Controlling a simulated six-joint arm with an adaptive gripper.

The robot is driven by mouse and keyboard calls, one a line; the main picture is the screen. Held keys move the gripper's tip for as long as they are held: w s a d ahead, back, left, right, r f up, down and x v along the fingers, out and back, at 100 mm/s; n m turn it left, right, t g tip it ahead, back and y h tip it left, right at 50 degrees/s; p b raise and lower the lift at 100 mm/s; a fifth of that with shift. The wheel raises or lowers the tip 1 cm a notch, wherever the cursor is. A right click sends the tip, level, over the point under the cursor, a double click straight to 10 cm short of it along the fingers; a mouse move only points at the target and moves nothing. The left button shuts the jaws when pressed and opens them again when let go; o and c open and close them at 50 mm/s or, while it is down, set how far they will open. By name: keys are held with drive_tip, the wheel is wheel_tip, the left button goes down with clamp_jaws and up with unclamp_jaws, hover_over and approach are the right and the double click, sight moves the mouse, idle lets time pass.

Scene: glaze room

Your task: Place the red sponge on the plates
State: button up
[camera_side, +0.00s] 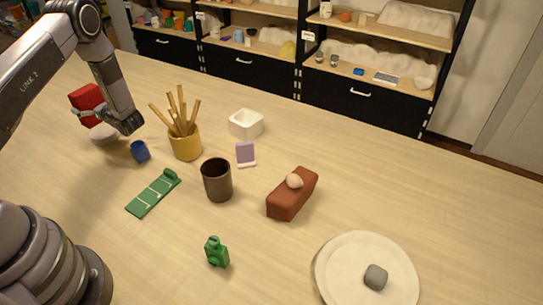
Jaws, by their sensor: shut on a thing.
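The red sponge (86,96) is a bright red block at the upper left. My gripper (88,112) is shut on it and holds it up near the table's left side. A pale rounded thing (103,132) shows just below the gripper; I cannot tell what it is or whether the sponge touches it. A large round cream plate (337,262) lies at the lower right, far from my gripper, with a grey rounded stone-like lump (376,277) on it. I cannot tell whether it is one plate or several stacked.
Between them stand a blue cup (140,151), a yellow pot of sticks (185,146), a dark cup (217,182) and a brown brick (290,200) with a pale ball on top. A green strip (152,196), green figure (216,252), purple-white block (246,154) and white box (246,124) also stand around.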

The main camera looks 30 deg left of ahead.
sight(93, 96)
drive_tip(key=shift+w+a+f, duration=0.4)
drive_tip(key=shift+f, duration=0.2)
drive_tip(key=shift+w+a+f, duration=0.1)
drive_tip(key=shift+f, duration=1.6)
drive_tip(key=o, duration=0.7)
drive_tip(key=shift+f, duration=0.1)
drive_tip(key=d, duration=0.3)
drive_tip(key=shift+d+r, duration=0.15)
drive_tip(key=shift+r, duration=0.25)
wheel_tip(93, 96, up, 6)
drive_tip(key=shift+r, duration=0.2)
